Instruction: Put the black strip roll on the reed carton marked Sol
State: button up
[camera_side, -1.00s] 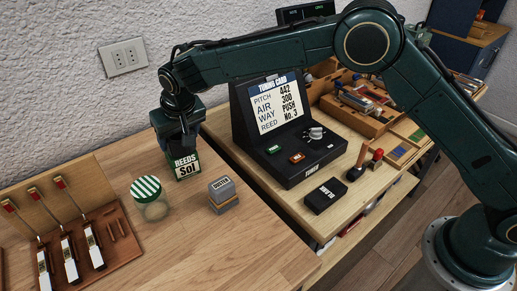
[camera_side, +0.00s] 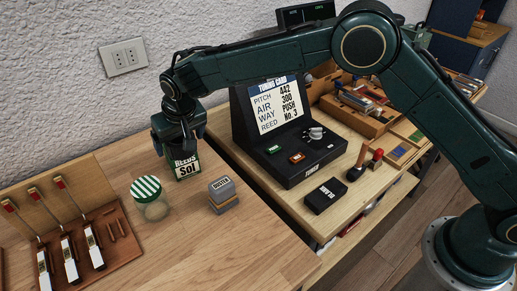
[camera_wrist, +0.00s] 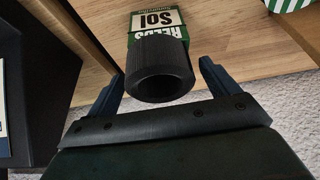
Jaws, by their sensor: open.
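The reed carton marked Sol (camera_side: 186,170), green and white, stands upright on the wooden bench in the side view. It also shows upside down at the top of the wrist view (camera_wrist: 157,20). The black strip roll (camera_wrist: 160,66) is a short ribbed cylinder with a dark hollow end, in front of the carton's top in the wrist view. It appears to rest on the carton, though the contact is hidden. My gripper (camera_side: 180,145) is just above the carton. Its blue fingers are open, one on each side of the roll, with gaps visible. The side view does not show the roll clearly.
A jar with a green-striped lid (camera_side: 150,198) stands left of the carton. A grey block (camera_side: 222,194) stands at its right. The black tuner with its card (camera_side: 290,130) is farther right.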

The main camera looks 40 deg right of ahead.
jog(key=v, duration=1.2)
jog(key=shift+r, duration=0.2)
dwell(0.4)
jog(key=s+d+r, duration=0.6)
jog(key=s+d, duration=0.1)
jog(key=d, duration=0.3)
jog(key=s+d+r, duration=0.5)
jog(key=s+d, duration=0.1)
jog(key=d, duration=0.4)
jog(key=s+d+f, duration=0.1)
jog(key=s+d, duration=0.2)
jog(key=s, duration=0.4)
jog(key=s+d+f, duration=0.2)
jog(key=s+d, duration=0.1)
jog(key=s, duration=0.5)
jog(key=s+d+f+t, duration=0.1)
jog(key=s+d, duration=0.3)
jog(key=s, duration=0.4)
jog(key=shift+f, duration=0.55)
